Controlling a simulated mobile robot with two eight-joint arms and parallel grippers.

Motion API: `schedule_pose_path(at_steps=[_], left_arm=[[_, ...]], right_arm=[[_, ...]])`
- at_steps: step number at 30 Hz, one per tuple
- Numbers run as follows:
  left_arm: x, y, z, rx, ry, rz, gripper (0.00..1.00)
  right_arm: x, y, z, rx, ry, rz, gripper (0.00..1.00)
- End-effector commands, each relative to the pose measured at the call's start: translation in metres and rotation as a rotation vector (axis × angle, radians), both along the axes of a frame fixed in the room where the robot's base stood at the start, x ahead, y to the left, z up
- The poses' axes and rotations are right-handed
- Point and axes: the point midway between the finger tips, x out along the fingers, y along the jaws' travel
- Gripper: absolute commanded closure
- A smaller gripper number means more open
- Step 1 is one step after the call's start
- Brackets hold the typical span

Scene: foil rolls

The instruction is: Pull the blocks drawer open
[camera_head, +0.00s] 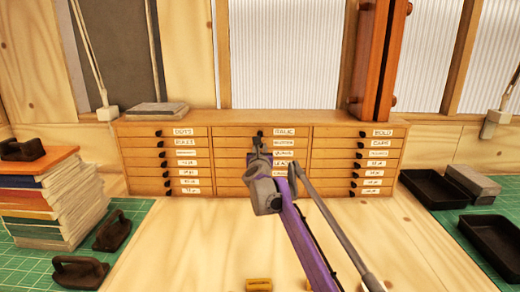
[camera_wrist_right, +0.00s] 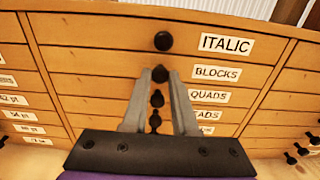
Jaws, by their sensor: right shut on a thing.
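The blocks drawer (camera_wrist_right: 100,64) is the second one down in the middle column of a wooden cabinet, under the ITALIC drawer (camera_wrist_right: 110,30). Its BLOCKS label (camera_wrist_right: 216,72) is right of its round black knob (camera_wrist_right: 160,72). The drawer front looks flush with its neighbours. My right gripper (camera_wrist_right: 160,76) is shut on this knob, one finger on each side. In the head view my right gripper (camera_head: 257,143) is at the cabinet front and hides the knob. My left gripper is not in view.
The cabinet (camera_head: 260,117) stands at the back of a wooden bench (camera_head: 190,235), clear in front. A book stack (camera_head: 45,200) and dark-handled blocks (camera_head: 113,232) are at left. Black trays (camera_head: 435,190) are at right. A small yellow piece (camera_head: 259,285) lies at the front edge.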

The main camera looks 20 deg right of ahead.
Motion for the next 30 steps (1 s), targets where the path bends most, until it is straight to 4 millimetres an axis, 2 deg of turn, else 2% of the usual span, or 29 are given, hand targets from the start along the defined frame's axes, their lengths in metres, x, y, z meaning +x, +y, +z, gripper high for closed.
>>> schedule_pose_path(at_steps=[22,26,30], left_arm=[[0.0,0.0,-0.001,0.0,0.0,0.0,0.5],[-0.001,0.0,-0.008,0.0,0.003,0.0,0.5],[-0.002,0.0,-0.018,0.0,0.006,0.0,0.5]], right_arm=[[-0.002,0.001,0.0,0.0,0.0,0.0,1.0],[-0.015,0.005,0.0,0.0,0.0,0.0,1.0],[-0.038,0.011,-0.001,-0.001,0.0,0.001,1.0]])
